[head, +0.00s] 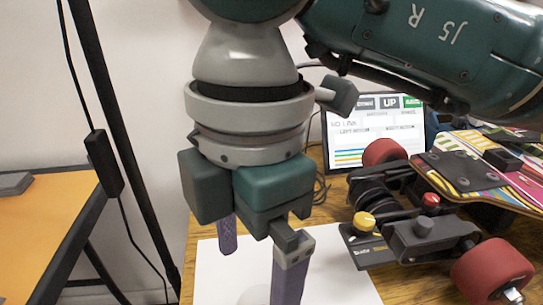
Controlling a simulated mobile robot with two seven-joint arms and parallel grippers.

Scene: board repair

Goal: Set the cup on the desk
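My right gripper (257,276) hangs down over a white sheet (335,275) on the wooden desk (205,210). Its two purple fingers stand apart. The nearer finger runs out of the bottom edge. A faint pale round shape (254,296) shows between and below the fingers at the bottom edge, white on white; I cannot tell whether it is the cup. No other cup is in view. My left gripper is not in view.
An upturned skateboard (470,170) with red wheels (491,270) fills the desk's right side, close to the sheet. A display (372,130) stands behind it. An orange-topped table (45,230) is at the left, across a gap with a dark post (120,145) and cable.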

